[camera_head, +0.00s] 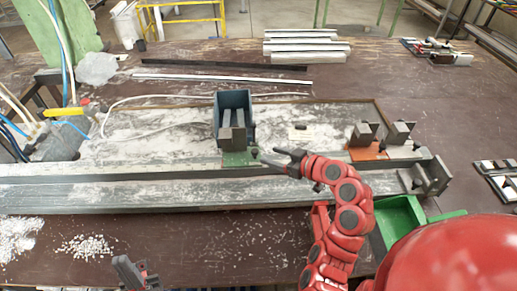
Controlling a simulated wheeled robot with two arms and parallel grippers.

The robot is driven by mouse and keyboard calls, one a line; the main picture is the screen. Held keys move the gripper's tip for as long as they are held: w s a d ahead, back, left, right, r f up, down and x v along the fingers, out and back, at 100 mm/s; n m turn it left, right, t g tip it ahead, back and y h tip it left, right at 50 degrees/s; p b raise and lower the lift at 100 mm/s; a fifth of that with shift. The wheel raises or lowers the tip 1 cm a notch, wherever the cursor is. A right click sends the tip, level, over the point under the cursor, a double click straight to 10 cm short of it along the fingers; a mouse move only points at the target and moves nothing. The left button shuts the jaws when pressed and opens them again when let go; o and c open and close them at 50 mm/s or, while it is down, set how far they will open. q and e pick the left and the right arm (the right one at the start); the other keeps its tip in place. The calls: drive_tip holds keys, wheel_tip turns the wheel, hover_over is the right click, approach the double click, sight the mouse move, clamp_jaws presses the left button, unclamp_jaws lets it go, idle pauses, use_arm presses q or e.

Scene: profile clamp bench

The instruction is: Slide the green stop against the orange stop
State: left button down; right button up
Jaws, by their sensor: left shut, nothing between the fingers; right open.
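The green stop (238,159) sits on the grey rail (120,172) near the middle of the view. A grey block stands on it, in front of a blue-grey bin. The orange stop (366,153) is on the same rail further right, with grey blocks on it, and a clear gap separates the two stops. My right gripper (272,157) is open at the right side of the green stop; whether it touches is unclear. My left gripper (131,272) is shut and empty at the bottom left, in front of the rail and away from both stops.
The blue-grey bin (233,98) stands behind the green stop. A green tray (401,219) lies in front of the rail's right end, near my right arm. Metal profiles (306,47) lie at the back. White granules (84,246) are scattered at front left. The front middle table is clear.

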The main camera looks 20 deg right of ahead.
sight(257, 151)
drive_tip(key=p+x, duration=0.2)
drive_tip(key=x, duration=0.4)
drive_tip(key=shift+w+a+f, duration=0.15)
drive_tip(key=shift+w+a, duration=0.1)
clamp_jaws()
idle(1.2)
